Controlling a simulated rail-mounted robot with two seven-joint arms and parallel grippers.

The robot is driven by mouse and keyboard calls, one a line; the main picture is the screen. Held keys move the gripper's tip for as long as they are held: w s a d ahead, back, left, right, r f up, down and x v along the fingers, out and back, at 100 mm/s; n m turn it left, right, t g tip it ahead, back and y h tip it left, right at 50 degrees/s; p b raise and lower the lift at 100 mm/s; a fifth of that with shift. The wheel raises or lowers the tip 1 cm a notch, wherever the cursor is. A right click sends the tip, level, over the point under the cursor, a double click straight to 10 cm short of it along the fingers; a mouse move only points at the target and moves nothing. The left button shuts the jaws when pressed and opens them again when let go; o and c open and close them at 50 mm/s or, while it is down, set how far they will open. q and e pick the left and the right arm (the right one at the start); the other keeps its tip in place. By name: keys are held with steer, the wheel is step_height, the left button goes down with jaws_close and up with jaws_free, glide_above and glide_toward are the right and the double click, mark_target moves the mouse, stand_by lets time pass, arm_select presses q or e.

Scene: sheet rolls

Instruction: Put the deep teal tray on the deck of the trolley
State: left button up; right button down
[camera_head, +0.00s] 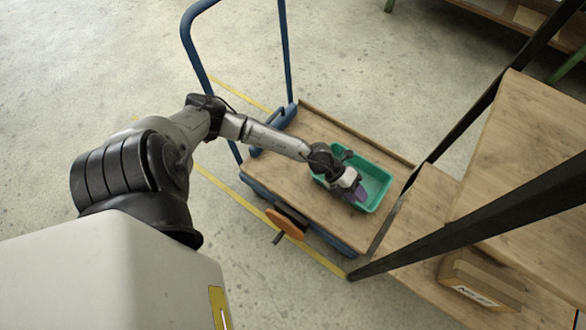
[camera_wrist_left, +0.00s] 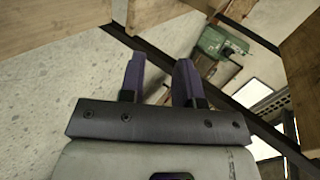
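The deep teal tray (camera_head: 377,172) is at the right end of the wooden deck of the trolley (camera_head: 292,165) in the head view. It looks upright and appears to rest on the deck. My left gripper (camera_head: 360,193) is over the tray and hides part of its inside and near side. In the left wrist view, its two purple fingers (camera_wrist_left: 159,78) stand apart with nothing between them. The tray cannot be made out in that view. My right gripper is in neither view.
The trolley's blue handle (camera_head: 187,40) rises at its far left. An orange disc (camera_head: 285,223) is at the trolley's near side. Floor at left is clear.

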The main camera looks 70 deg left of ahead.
arm_select(q)
steer(key=d+r+n+t+y, duration=0.2)
steer(key=d+r+n+t, duration=0.5)
steer(key=r+n+t, duration=0.3)
steer(key=s+a+f+n+g+y, duration=0.5)
steer(key=s+n+y, duration=0.4)
steer(key=n, duration=0.5)
steer(key=s+d+f+n+g+h, duration=0.1)
steer(key=s+d+g+h, duration=0.1)
steer(key=s+g, duration=0.6)
steer(key=s+d, duration=0.1)
steer(key=s, duration=0.4)
steer(key=shift+f+n, duration=0.4)
